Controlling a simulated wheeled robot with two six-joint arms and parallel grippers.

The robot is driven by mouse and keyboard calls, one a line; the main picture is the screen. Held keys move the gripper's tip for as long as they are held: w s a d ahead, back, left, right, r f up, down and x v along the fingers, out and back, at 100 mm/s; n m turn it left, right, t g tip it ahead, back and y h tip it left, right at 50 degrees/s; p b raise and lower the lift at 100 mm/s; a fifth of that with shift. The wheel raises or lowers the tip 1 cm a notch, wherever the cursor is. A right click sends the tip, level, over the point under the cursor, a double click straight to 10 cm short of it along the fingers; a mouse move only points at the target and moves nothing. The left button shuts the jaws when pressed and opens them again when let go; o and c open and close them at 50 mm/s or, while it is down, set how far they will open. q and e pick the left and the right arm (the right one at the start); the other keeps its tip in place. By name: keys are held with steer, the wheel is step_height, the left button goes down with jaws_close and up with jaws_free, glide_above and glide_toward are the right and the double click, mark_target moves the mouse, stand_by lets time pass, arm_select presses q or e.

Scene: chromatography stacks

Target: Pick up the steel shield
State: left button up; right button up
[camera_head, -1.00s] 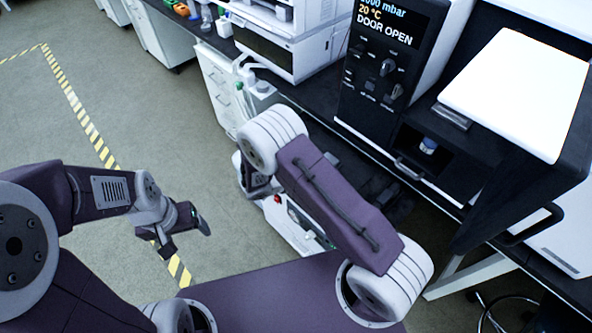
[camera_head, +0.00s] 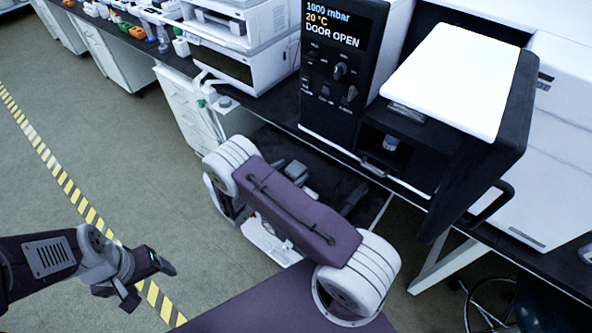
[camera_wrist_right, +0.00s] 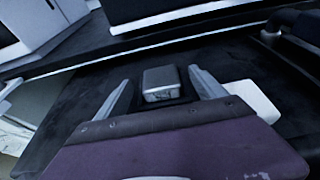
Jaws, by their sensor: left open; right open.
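In the right wrist view a small grey metallic block (camera_wrist_right: 161,84) lies on a dark surface; it may be the steel shield, but I cannot tell for sure. My right gripper (camera_wrist_right: 160,74) is open, with its two pale fingers on either side of the block in the picture; contact is not clear. In the head view a greyish block (camera_head: 297,169) shows just beyond my right arm, which hides most of that gripper. My left gripper (camera_head: 149,284) is open and empty above the floor at lower left.
An oven-like cabinet (camera_head: 340,68) reads DOOR OPEN; its door (camera_head: 490,150) stands open at right. A jar with a blue band (camera_head: 391,143) is inside. A white instrument (camera_head: 236,50) stands on the dark bench to its left. The floor at left is clear, with striped tape.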

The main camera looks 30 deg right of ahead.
mark_target(294, 174)
steer(key=shift+w+d+f, duration=0.2)
steer(key=shift+d, duration=0.3)
steer(key=shift+a, duration=0.1)
steer(key=shift+c, duration=1.2)
steer(key=c, duration=1.5)
steer(key=shift+o, duration=0.2)
steer(key=shift+r, duration=0.15)
steer(key=shift+r, duration=0.3)
steer(key=r, duration=0.2)
steer(key=s+r+p, duration=0.1)
steer(key=r, duration=0.1)
steer(key=s+d+r+p, duration=0.1)
steer(key=s+r, duration=0.5)
steer(key=s, duration=0.4)
steer(key=shift+s+d, duration=0.15)
steer(key=shift+s, duration=0.2)
